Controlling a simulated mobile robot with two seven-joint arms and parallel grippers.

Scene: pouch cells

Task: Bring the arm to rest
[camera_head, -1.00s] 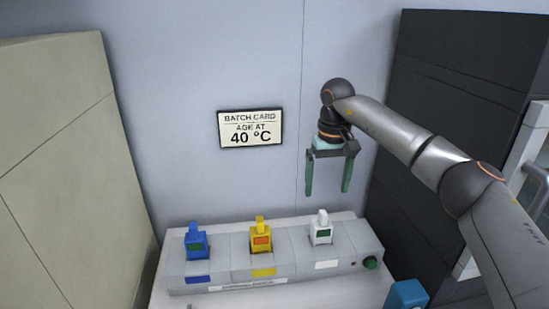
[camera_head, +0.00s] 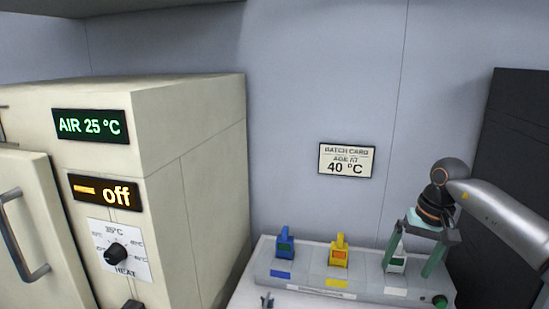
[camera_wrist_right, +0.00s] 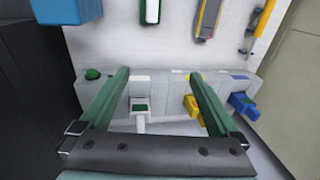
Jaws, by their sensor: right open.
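My right arm (camera_head: 505,215) comes in from the right in the head view. Its gripper (camera_head: 408,272) hangs fingers down with two green fingers spread wide and nothing between them in its grip. In the head view the fingers overlap the white device (camera_head: 397,264) at the right of the grey station. In the right wrist view the open fingers (camera_wrist_right: 158,73) point toward the bench, and the white device (camera_wrist_right: 140,106) shows between them. I cannot tell how far the fingers are from it. My left gripper is not in view.
The grey station (camera_head: 310,285) also bears a blue device (camera_head: 285,244), a yellow device (camera_head: 339,252) and a green button (camera_head: 440,301). A cream oven (camera_head: 190,130) reads "AIR 25 °C" and "off". The batch card (camera_head: 347,160) reads "40 °C". A dark cabinet (camera_head: 510,160) stands right.

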